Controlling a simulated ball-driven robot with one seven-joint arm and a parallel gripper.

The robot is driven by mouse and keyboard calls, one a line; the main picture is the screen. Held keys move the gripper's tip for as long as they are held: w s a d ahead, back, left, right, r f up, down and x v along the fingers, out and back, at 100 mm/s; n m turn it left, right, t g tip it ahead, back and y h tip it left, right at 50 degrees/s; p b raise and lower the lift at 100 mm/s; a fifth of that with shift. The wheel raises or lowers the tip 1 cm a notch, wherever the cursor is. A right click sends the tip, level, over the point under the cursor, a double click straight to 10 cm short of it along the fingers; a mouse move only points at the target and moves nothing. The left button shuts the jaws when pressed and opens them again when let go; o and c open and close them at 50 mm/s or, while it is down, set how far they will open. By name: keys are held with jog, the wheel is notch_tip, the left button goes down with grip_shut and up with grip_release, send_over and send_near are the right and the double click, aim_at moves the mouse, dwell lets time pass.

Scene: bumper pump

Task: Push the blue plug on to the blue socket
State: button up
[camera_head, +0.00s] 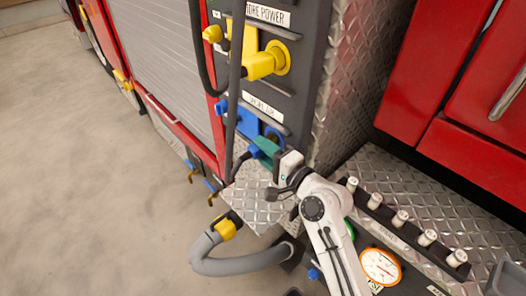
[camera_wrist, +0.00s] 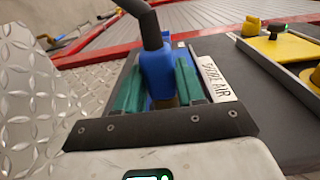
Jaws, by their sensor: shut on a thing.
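The blue plug (camera_wrist: 158,72) sits between the two green fingers of my gripper (camera_wrist: 157,84), with a black cable running up out of it in the wrist view. My gripper (camera_head: 264,152) is shut on it, close to the panel; the plug (camera_head: 255,152) shows only as a small blue patch in the head view. The blue socket (camera_head: 243,121) is on the dark panel just above the gripper, beneath the SHORE AIR label (camera_head: 263,107). The plug appears apart from the socket, but I cannot tell the exact gap or alignment.
A yellow connector (camera_head: 265,62) sits above on the panel, with dark cables hanging down past the sockets. Diamond-plate metal (camera_head: 253,199) lies below the gripper. A grey hose (camera_head: 235,265) with a yellow fitting is lower left. Gauge (camera_head: 380,267) and levers are right.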

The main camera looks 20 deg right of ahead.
jog(key=o, duration=1.1)
jog(key=shift+d, duration=0.1)
jog(key=shift+c, duration=0.2)
jog(key=shift+s, duration=0.1)
jog(key=b+v, duration=0.2)
jog(key=v, duration=0.8)
jog(key=shift+s+d, duration=0.15)
jog(key=shift+s, duration=0.15)
jog(key=s+a+f+n+g+h, duration=0.1)
jog(key=s+a+f+n+g, duration=0.1)
jog(key=s+f+n+g, duration=0.4)
jog(key=s+a+f+n+g, duration=0.15)
jog(key=s+f, duration=0.25)
jog(key=f, duration=0.4)
jog(key=s+d+f+n+g+h, duration=0.2)
jog(key=s+d+f+n+g, duration=0.1)
jog(key=s, duration=0.5)
jog(key=s+d+f+n+g+h, duration=0.2)
jog(key=s+d+f+n+g, duration=0.1)
jog(key=s, duration=0.6)
jog(key=f+g, duration=0.1)
jog(key=g, duration=0.1)
jog(key=shift+g+h, duration=0.35)
jog(key=shift+h, duration=0.05)
